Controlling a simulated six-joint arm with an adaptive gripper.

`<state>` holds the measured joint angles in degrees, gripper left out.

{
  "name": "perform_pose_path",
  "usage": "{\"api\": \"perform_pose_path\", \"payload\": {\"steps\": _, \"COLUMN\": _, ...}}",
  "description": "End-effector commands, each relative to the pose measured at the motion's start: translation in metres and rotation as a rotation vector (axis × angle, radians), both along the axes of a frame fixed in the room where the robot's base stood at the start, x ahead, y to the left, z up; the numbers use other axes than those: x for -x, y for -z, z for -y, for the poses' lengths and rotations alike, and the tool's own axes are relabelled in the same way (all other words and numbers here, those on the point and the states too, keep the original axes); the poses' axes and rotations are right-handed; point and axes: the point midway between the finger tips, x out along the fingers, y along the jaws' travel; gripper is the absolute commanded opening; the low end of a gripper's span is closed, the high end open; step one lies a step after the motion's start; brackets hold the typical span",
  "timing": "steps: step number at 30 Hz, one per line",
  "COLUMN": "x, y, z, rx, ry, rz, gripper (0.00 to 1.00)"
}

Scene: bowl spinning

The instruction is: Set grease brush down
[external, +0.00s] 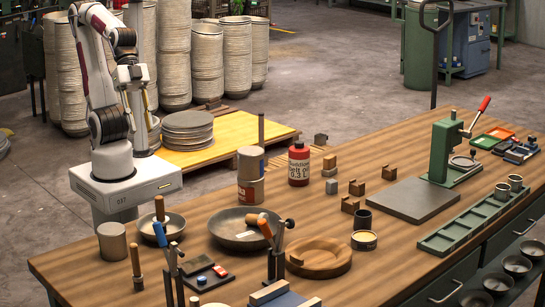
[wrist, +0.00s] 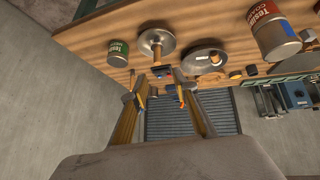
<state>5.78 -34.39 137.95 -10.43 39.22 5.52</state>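A likely grease brush, a tool with an upright wooden handle (external: 160,208), stands in the small metal bowl (external: 174,232) on the bench's left part. Its bristles are hidden, so I cannot be sure it is the brush. A bowl (wrist: 146,44) with a wooden handle (wrist: 157,50) in it also shows in the wrist view. My gripper (external: 146,125) is at the end of the raised arm, behind the bench and apart from the bowl.
A wide pan (external: 228,238) lies right of the bowl, and a can (external: 112,243) stands left. Tool holders with orange and blue handles (external: 159,234) stand in front. A red bottle (external: 299,165), a wooden round (external: 318,262) and a green press (external: 440,152) stand farther right.

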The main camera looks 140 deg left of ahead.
Motion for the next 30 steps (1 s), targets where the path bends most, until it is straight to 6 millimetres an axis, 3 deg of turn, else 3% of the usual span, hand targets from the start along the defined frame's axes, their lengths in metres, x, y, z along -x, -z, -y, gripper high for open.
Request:
{"api": "perform_pose_path", "payload": {"steps": 6, "x": 0.056, "y": 0.028, "z": -0.044, "rx": -0.091, "ry": -0.085, "rz": -0.110, "gripper": 0.29}}
{"api": "perform_pose_path", "payload": {"steps": 10, "x": 0.074, "y": 0.036, "z": -0.057, "rx": -0.121, "ry": -0.116, "rz": -0.145, "gripper": 0.29}}
{"api": "perform_pose_path", "payload": {"steps": 30, "x": 0.079, "y": 0.039, "z": -0.061, "rx": -0.129, "ry": -0.125, "rz": -0.158, "gripper": 0.29}}
